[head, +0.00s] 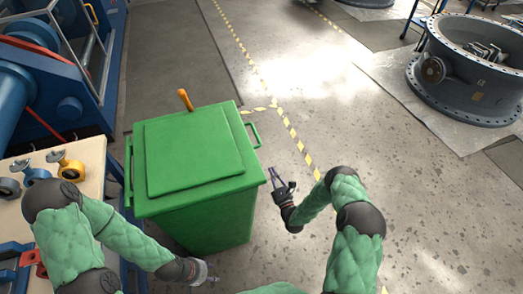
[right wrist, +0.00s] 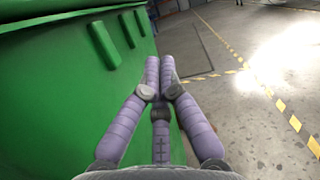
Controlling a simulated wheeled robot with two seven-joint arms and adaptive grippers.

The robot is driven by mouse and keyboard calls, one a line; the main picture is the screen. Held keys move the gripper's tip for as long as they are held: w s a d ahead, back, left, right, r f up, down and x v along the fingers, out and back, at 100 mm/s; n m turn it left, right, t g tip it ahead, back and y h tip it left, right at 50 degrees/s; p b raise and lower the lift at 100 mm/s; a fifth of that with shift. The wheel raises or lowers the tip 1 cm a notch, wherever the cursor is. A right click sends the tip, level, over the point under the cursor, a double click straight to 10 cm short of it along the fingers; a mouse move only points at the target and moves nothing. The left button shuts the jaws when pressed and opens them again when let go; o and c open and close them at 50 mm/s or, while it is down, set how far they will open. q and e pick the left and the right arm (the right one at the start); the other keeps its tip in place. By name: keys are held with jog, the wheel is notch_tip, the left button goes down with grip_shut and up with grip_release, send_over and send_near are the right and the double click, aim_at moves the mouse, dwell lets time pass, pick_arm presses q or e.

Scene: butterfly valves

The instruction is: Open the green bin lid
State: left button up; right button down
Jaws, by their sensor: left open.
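The green bin (head: 205,220) stands on the floor in the middle of the head view. Its green lid (head: 195,150) lies flat and closed on top. A green side handle (head: 251,134) sticks out on its right side. My left gripper (head: 208,276) is open and low by the bin's front, partly hidden by its own wrist. My right gripper (head: 277,177) is just right of the bin, below lid height. In the right wrist view its fingers (right wrist: 160,68) meet at the tips with nothing seen between them, alongside the green bin wall (right wrist: 50,100).
An orange lever (head: 186,99) rises behind the bin. A workbench (head: 88,155) with yellow and blue valves stands close on the left, beside blue machinery (head: 60,90). A large grey flanged valve (head: 470,75) lies far right.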

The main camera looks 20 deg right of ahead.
jog(key=w+a+r+b, duration=0.1)
jog(key=w+r+b, duration=0.1)
jog(key=w+r, duration=0.4)
jog(key=x, duration=0.3)
jog(key=shift+w+a+f, duration=0.15)
jog(key=shift+w, duration=0.15)
jog(key=a+r+n+g+y+p, duration=0.1)
jog(key=a+r+n+p, duration=0.4)
jog(key=r, duration=0.7)
jog(key=a+r+n+y+p, duration=0.15)
jog(key=r+p, duration=0.45)
jog(key=r, duration=0.6)
jog(key=a+r+n+g+y+p, duration=0.1)
jog(key=a+r+n+p, duration=0.4)
jog(key=r, duration=0.8)
jog(key=a+r+n+p, duration=0.1)
jog(key=a+r+p, duration=0.1)
jog(key=a+r, duration=0.4)
jog(key=s+a+r+n+g+p, duration=0.1)
jog(key=a+r, duration=0.5)
jog(key=a, duration=0.7)
jog(key=a+r+n+p, duration=0.3)
jog(key=a+r, duration=0.3)
jog(key=a, duration=0.4)
jog(key=shift+s+a, duration=0.2)
jog(key=shift+a, duration=0.15)
